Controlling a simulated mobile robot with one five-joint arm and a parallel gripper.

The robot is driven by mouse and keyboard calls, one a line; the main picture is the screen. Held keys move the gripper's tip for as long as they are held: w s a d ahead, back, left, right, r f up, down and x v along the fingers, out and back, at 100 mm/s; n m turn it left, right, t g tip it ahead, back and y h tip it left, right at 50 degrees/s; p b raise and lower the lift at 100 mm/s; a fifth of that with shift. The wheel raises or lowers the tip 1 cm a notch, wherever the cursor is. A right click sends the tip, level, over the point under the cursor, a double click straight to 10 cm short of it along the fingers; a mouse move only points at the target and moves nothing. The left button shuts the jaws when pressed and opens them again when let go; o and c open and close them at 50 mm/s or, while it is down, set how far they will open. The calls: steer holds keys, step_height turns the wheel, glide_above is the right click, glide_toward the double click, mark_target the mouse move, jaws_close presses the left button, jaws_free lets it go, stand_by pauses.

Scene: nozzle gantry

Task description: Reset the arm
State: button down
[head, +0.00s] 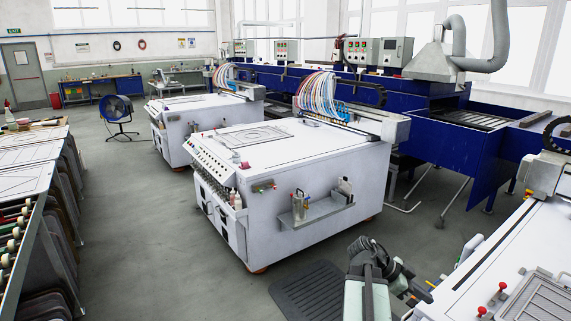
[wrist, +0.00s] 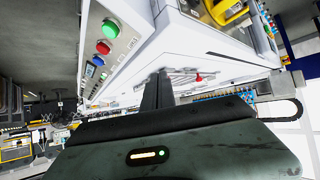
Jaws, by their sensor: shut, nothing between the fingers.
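My gripper (wrist: 157,92) shows in the wrist view as two dark fingers pressed together, with nothing between them. Its dark green housing with a lit yellow strip fills the bottom of that view. The fingers point toward a white machine (wrist: 205,50), and I see no contact with it. In the head view my arm is folded at the bottom, right of centre, beside the near right white machine (head: 490,265). The fingertips are hard to make out there.
A white printing machine (head: 290,160) with a small side shelf (head: 317,212) stands ahead of my arm. A dark floor mat (head: 310,292) lies left of the arm. A drying rack (head: 35,245) lines the left edge. Grey floor (head: 140,215) is clear between. A blue fan (head: 117,108) stands farther back.

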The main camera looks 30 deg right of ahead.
steer(key=w+a+f+n+t+p, duration=0.1)
steer(key=w+a+f+n+t, duration=0.2)
steer(key=w+a, duration=0.8)
steer(key=w+a+f+n+t, duration=0.15)
steer(key=w+a+n, duration=0.35)
steer(key=w+a, duration=0.55)
steer(key=w+a+f+n+t+y, duration=0.1)
steer(key=a+n+y, duration=0.3)
steer(key=a+n, duration=0.5)
steer(key=w+a+f+n+t+y, duration=0.2)
steer(key=a+n, duration=0.7)
steer(key=a, duration=1.3)
steer(key=shift+w+f+n+y+p, duration=0.3)
steer(key=shift+w+n+y, duration=0.1)
steer(key=shift+w+y, duration=0.7)
steer(key=shift+w+d, duration=0.1)
